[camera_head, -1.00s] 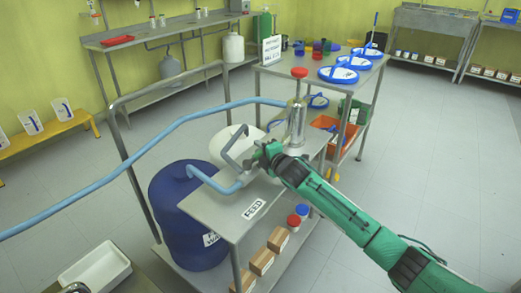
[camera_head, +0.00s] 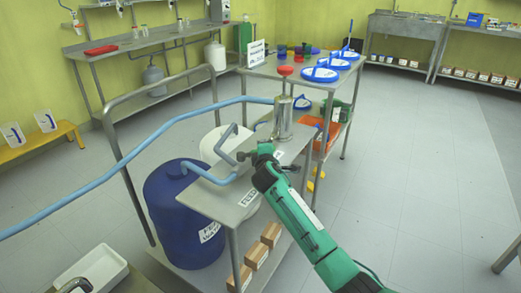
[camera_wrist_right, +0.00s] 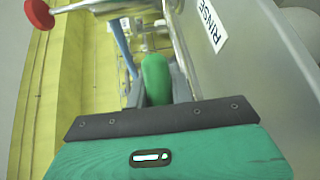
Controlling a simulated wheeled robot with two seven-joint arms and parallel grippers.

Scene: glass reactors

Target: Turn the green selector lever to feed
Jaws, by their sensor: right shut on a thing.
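The green selector lever (camera_wrist_right: 156,78) shows in the right wrist view as a rounded green handle between my fingers. My right gripper (camera_head: 262,150) is shut on it; the fingers also show in the wrist view. In the head view the gripper hides the lever, beside the steel cylinder (camera_head: 283,120) with a red top. A FEED label (camera_head: 249,197) lies on the steel bench top (camera_head: 218,196), nearer than the gripper. A RINSE label (camera_wrist_right: 213,25) shows in the wrist view. My left gripper is out of view.
A light blue hose (camera_head: 130,157) runs across the left to the cylinder. Grey-blue bent pipes (camera_head: 225,145) stand left of my gripper. A blue drum (camera_head: 185,215) and a white vessel (camera_head: 212,147) stand beside the bench. Floor at right is open.

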